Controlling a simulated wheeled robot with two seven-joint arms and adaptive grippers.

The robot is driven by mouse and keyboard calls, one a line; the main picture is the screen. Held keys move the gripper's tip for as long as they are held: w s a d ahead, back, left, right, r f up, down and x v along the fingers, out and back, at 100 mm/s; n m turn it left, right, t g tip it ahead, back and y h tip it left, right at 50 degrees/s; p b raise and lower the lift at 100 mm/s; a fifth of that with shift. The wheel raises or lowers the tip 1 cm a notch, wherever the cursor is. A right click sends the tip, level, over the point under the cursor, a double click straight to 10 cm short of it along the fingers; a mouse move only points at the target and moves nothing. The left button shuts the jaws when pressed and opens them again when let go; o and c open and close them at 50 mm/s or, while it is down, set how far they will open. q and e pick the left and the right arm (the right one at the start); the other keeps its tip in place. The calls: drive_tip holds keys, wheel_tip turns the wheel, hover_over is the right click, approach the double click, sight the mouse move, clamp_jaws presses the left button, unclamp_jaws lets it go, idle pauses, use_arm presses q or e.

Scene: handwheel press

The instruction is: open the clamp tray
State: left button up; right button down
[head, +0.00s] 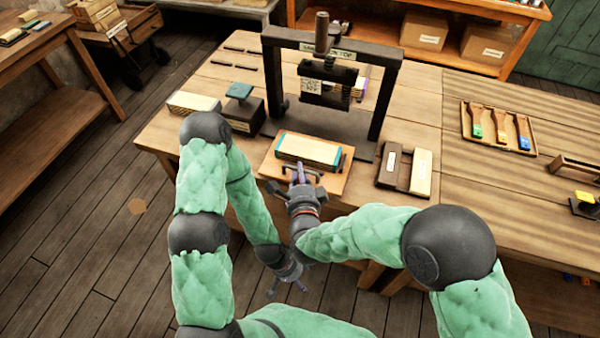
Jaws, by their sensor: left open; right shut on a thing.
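The clamp tray (338,182) is an orange-brown board at the foot of a black press frame (383,88). It reaches out over the table's front edge. A pale block (308,149) with teal ends lies on it. My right gripper (299,176) is at the tray's front and is shut on its dark handle (316,172); the fingers hide part of the grip. My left gripper (288,284) is open and empty, lower down in front of the table, apart from the tray. The press's dark upper block (327,82) hangs above and behind the pale block.
Left of the press stand a black box with a teal knob (239,91) and another pale block (193,103). Right of the tray is a dark holder with a pale block (421,172). A tray of coloured-tipped tools (498,127) lies farther right. Bare tabletop lies between.

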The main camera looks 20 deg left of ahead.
drive_tip(key=c, duration=1.1)
unclamp_jaws()
drive_tip(key=shift+c, duration=0.2)
drive_tip(key=v, duration=1.2)
